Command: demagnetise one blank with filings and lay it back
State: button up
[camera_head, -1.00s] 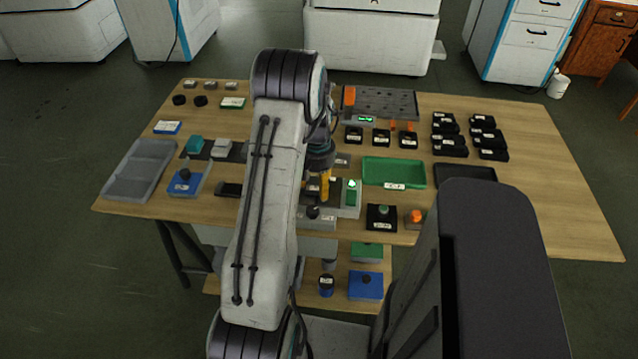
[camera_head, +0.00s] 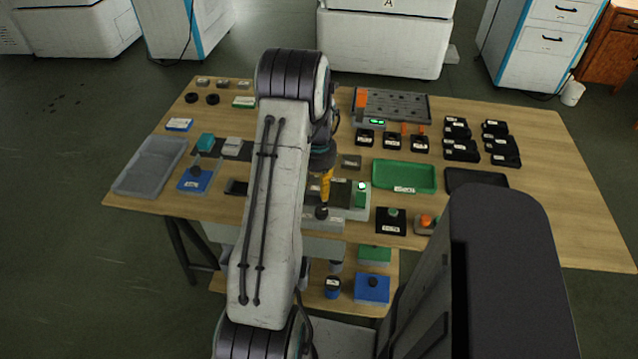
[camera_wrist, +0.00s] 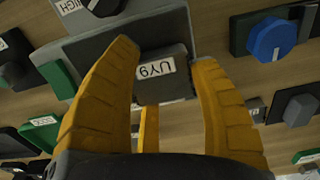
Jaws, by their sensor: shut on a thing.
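In the wrist view my gripper (camera_wrist: 165,95) has its yellow fingers on both sides of a dark grey block (camera_wrist: 150,62) with a white label. It is shut on this block. Behind the block is a grey unit (camera_wrist: 90,45) with a black knob and a label reading HIGH. In the head view my gripper (camera_head: 325,192) points down over the grey unit (camera_head: 318,224) near the table's front edge, left of a green box with a light (camera_head: 361,196). The block is hidden there, so I cannot tell whether it touches the unit. No filings can be made out.
A green tray (camera_head: 405,163) and a dark tray (camera_head: 478,173) lie to the right. A grey tray (camera_head: 122,186) and a blue-topped box (camera_head: 196,180) stand left. Several black blocks (camera_head: 460,150) sit at the right. Bare wood is at the far right (camera_head: 570,190).

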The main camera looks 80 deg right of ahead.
jog(key=shift+w, duration=0.25)
jog(key=shift+w, duration=1.15)
jog(key=shift+r, duration=0.3)
jog(key=shift+r+p, duration=2.35)
jog(key=shift+r, duration=1.2)
